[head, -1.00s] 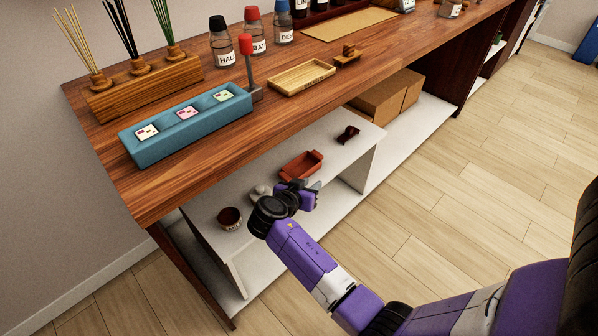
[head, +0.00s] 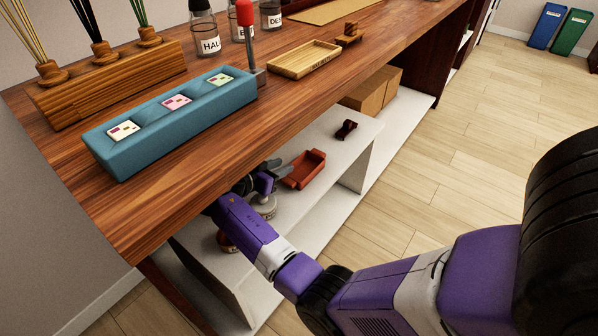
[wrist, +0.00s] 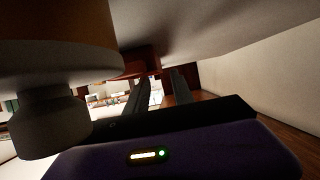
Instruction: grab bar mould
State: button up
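The bar mould appears to be the reddish-brown, open trough (head: 303,170) on the white lower shelf under the counter. My gripper (head: 278,168) is just left of it in the head view, partly under the counter edge. In the wrist view, my gripper's two dark fingers (wrist: 160,90) are apart with nothing visible between them. A dark red shape (wrist: 142,60), probably the mould, shows beyond the fingertips. I cannot tell whether the fingers touch it.
A lidded pot (head: 265,207) stands close by my gripper; its knob and body fill the left of the wrist view (wrist: 45,120). A brown bowl (head: 226,242) is partly hidden by my arm. A small dark red object (head: 346,130) and cardboard boxes (head: 372,91) lie further right. The counter (head: 200,135) overhangs.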

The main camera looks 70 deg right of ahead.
aim_at(295, 162)
jog(key=b+x, duration=0.1)
jog(key=x, duration=0.6)
grip_shut()
dwell(1.4)
